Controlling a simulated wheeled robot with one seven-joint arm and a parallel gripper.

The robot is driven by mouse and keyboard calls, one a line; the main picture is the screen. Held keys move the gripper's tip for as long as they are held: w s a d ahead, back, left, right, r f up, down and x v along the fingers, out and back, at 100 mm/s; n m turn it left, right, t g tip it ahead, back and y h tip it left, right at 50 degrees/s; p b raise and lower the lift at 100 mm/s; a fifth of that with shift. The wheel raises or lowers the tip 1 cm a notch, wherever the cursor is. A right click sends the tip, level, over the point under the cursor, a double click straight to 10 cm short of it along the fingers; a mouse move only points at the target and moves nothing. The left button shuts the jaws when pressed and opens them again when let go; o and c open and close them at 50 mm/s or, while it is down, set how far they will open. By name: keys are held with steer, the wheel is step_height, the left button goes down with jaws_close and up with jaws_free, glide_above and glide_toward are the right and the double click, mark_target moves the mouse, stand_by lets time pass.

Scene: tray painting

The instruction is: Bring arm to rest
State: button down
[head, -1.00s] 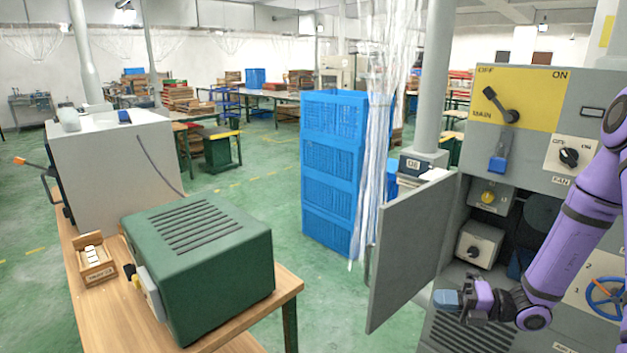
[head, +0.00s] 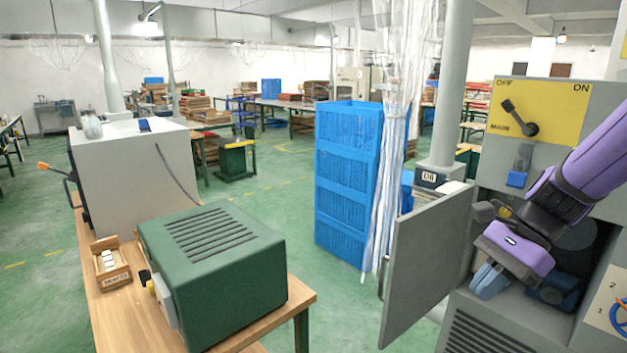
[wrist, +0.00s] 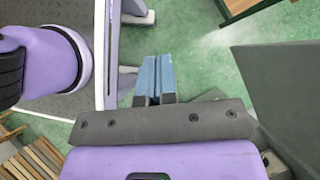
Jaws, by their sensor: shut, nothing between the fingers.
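My purple arm reaches in from the right in the head view. My gripper (head: 489,282) points down in front of the grey cabinet (head: 490,110), beside its open door (head: 425,265). Its blue fingers are shut and hold nothing. In the wrist view the blue fingers (wrist: 154,78) lie side by side, with green floor beyond them. The cabinet's yellow panel (head: 560,110) carries a dark lever switch (head: 520,117) that leans toward OFF. My gripper and arm hide part of the cabinet's opening.
A wooden bench (head: 120,330) at left holds a green vented box (head: 215,275), a pale machine (head: 130,170) and a small wooden rack (head: 111,265). Blue crates (head: 342,185) stand stacked behind the door, beside a clear strip curtain (head: 385,215). Green floor is open between bench and door.

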steer(key=s+d+r+n+t+h, duration=0.3)
steer(key=s+r+n+t+h, duration=0.4)
steer(key=s+r+n, duration=0.3)
step_height(320, 180, up, 3)
steer(key=n, duration=0.4)
steer(key=shift+s+n, duration=0.4)
steer(key=shift+d+r, duration=0.1)
